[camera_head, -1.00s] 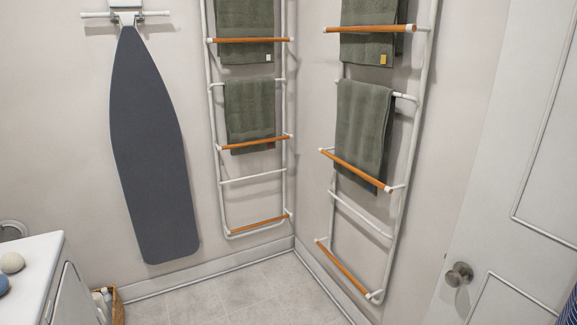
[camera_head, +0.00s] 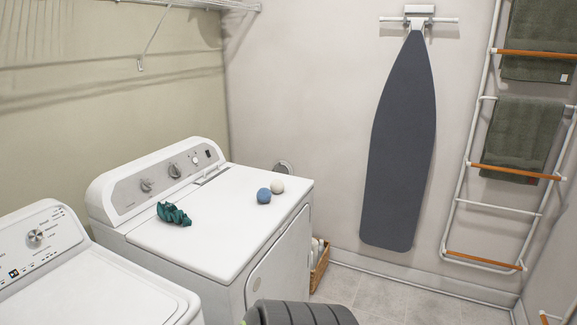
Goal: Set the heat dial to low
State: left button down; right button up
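A white dryer-like machine (camera_head: 225,225) stands against the left wall. Its grey control panel (camera_head: 125,195) holds a left knob (camera_head: 146,185), a middle knob (camera_head: 174,171) and a small white knob (camera_head: 195,160) near a dark button. A second white machine (camera_head: 110,290) at the lower left has a silver dial (camera_head: 36,236) with lettering around it. The labels are too small to read, so I cannot tell which knob is the heat dial or where it points. Neither of my grippers is in view.
A teal cloth (camera_head: 173,214), a blue ball (camera_head: 264,196) and a white ball (camera_head: 277,186) lie on the dryer top. A wicker basket (camera_head: 319,270) stands beside it. A dark grey ribbed shape (camera_head: 300,312) fills the bottom edge. An ironing board (camera_head: 400,150) hangs behind.

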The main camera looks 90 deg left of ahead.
aim_at(145, 185)
jog(key=j+u, duration=0.1)
jog(key=u, duration=3.35)
